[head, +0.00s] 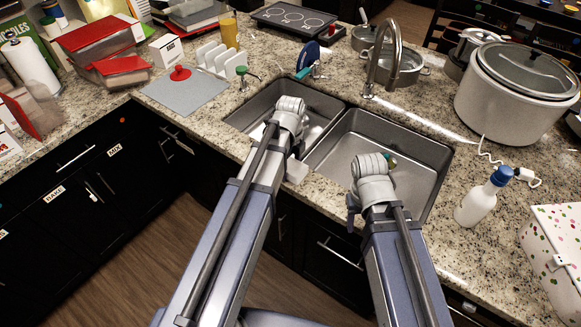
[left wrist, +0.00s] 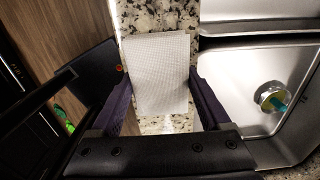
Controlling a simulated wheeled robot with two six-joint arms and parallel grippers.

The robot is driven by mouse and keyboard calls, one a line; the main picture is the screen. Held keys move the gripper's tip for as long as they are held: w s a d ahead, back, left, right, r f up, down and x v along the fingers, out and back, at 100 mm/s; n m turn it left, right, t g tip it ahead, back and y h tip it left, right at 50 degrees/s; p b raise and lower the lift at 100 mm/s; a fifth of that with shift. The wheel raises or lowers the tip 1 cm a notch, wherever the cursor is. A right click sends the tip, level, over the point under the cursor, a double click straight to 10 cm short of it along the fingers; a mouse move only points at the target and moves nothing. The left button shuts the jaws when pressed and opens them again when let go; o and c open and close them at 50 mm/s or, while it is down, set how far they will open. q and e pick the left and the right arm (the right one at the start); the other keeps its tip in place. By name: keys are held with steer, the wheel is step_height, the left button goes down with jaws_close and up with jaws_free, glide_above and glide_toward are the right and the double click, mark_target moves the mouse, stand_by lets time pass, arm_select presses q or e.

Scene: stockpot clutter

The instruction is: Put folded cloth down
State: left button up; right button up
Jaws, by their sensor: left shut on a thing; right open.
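The folded cloth (left wrist: 157,72) is a pale grey-white rectangle in the left wrist view. It lies between the two fingers of my left gripper (left wrist: 163,92), which is shut on it. The cloth is over the speckled counter strip beside the sink; I cannot tell whether it touches the stone. In the head view, a pale piece of the cloth (head: 297,170) shows beside my left wrist, at the sink's front edge. My right gripper (head: 353,208) is open and empty over the front of the right basin, mostly hidden by its own arm.
The double sink (head: 405,150) lies under both arms, with a tall faucet (head: 394,62) behind. A white bottle with a blue cap (head: 483,197) and a large white cooker (head: 515,95) stand right. A grey mat (head: 186,92) lies left. Counter left of the sink is partly clear.

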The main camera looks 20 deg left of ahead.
mark_target(291, 165)
arm_select(q)
steer(key=shift+f, duration=0.1)
steer(key=o, duration=1)
step_height(291, 165, up, 12)
steer(key=p, duration=1.2)
steer(key=shift+s+d+r+n+y, duration=0.1)
steer(key=shift+s+d+n+y, duration=0.1)
steer(key=shift+s+d+n, duration=2.1)
steer(key=shift+s+d+r+n+y, duration=0.15)
steer(key=shift+s+d+n, duration=1.3)
steer(key=shift+s+n, duration=1.75)
steer(key=shift+s+d+f+n+y, duration=0.1)
steer(key=shift+s+d+n+y, duration=0.15)
steer(key=shift+s+d+n, duration=2.5)
steer(key=shift+w+a+n, duration=0.9)
steer(key=shift+w+n, duration=0.05)
steer(key=shift+w, duration=0.05)
